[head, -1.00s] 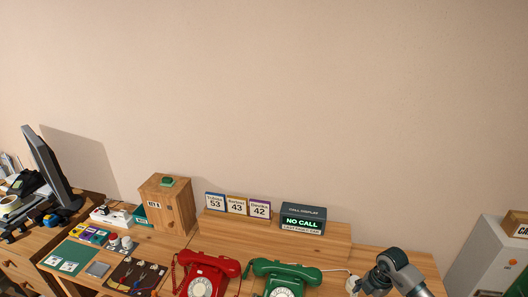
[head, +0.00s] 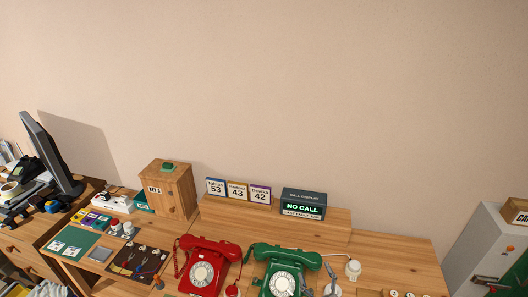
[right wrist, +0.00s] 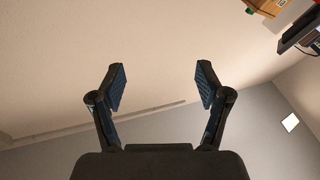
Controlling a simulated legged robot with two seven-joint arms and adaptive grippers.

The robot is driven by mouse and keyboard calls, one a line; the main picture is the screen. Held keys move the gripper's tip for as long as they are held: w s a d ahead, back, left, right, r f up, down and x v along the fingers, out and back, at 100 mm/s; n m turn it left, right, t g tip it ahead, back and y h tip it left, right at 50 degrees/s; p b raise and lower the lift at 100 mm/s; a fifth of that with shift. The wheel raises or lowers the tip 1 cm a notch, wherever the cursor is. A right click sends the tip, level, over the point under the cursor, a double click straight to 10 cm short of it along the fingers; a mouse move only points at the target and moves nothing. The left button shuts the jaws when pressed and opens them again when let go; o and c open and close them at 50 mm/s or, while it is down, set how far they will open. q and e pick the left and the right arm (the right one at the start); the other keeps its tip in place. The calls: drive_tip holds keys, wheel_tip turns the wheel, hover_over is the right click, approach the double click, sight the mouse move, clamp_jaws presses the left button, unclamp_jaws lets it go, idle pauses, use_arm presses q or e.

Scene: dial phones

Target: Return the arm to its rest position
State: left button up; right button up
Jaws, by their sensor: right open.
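My right gripper (right wrist: 160,88) is open in the right wrist view, its two dark fingers wide apart with nothing between them. In the head view a small grey part of my right arm shows at the bottom edge, just right of the green dial phone (head: 284,265). The red dial phone (head: 206,262) stands to the left of the green one. Both handsets lie on their cradles. My left gripper is not in view.
A call display (head: 303,204) reading NO CALL and several number cards (head: 238,190) stand on the wooden riser (head: 240,213). A wooden box (head: 167,189) stands left of it. A white knob-like object (head: 353,268) is right of the green phone. A grey cabinet (head: 483,245) stands far right.

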drive_tip(key=s+d+f+m+g+h, duration=0.3)
drive_tip(key=s+d+f+g, duration=0.15)
drive_tip(key=f, duration=0.35)
drive_tip(key=s+d+f+m+g+h, duration=0.35)
drive_tip(key=s+f, duration=0.25)
drive_tip(key=f, duration=0.2)
drive_tip(key=s+a+f+n+g+y, duration=0.1)
drive_tip(key=s+f+g, duration=0.3)
drive_tip(key=s, duration=0.5)
drive_tip(key=s+a+f+g+y, duration=0.1)
drive_tip(key=s+f+g, duration=0.25)
drive_tip(key=s, duration=0.65)
wheel_tip(320, 180, down, 24)
drive_tip(key=g, duration=0.2)
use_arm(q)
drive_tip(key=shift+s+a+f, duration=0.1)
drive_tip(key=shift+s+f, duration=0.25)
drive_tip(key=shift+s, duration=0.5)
use_arm(e)
drive_tip(key=s+d+f+g, duration=0.1)
drive_tip(key=s+d+f, duration=0.1)
drive_tip(key=s+f, duration=1.4)
drive_tip(key=shift+s+d+f+h, duration=0.25)
drive_tip(key=shift+d+f+h, duration=0.1)
drive_tip(key=shift+f, duration=0.25)
